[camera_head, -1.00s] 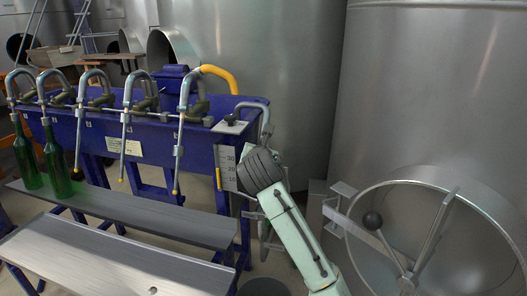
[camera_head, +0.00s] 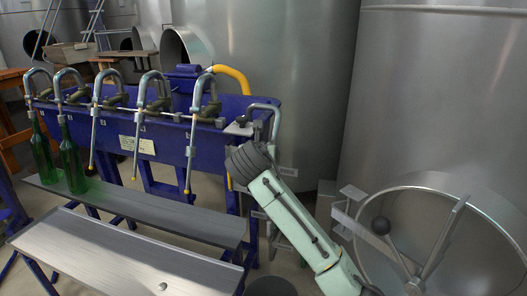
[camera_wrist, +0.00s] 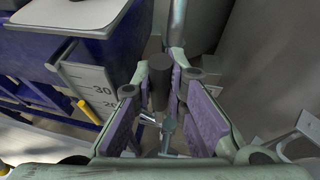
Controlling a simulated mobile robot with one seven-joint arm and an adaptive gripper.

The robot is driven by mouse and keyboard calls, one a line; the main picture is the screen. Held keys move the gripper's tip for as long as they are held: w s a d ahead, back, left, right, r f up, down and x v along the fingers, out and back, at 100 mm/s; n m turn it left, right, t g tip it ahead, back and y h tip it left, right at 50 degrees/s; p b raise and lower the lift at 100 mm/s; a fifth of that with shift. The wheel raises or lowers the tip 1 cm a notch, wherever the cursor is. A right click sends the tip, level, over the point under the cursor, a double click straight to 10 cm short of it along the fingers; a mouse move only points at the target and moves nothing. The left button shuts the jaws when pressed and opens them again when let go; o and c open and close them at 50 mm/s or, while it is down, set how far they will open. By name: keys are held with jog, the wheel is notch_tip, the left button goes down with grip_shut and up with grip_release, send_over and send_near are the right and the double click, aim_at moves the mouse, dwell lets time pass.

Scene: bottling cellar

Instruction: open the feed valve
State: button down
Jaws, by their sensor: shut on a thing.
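In the wrist view, a dark cylindrical grip (camera_wrist: 159,88), apparently the feed valve's handle, stands between the two purple-padded fingers of my gripper (camera_wrist: 160,76). The fingers are shut on it. Thin metal parts show below it between the fingers. In the head view, my wrist is at the right end of the blue filler trough (camera_head: 172,128), just below a bent grey pipe (camera_head: 265,107). My fingertips and the handle are hidden there behind my arm, so the valve's angle cannot be told from that view.
A level scale with a yellow marker (camera_wrist: 89,112) is close left of my gripper. Several filling spouts line the trough; two green bottles (camera_head: 70,160) stand at left. Steel shelves (camera_head: 130,205) lie in front.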

jog(key=c, duration=1.6)
grip_release()
jog(key=shift+s, duration=0.1)
jog(key=v, duration=1.1)
jog(key=shift+s+a+r, duration=0.1)
jog(key=shift+s+r, duration=0.05)
jog(key=shift+s, duration=0.2)
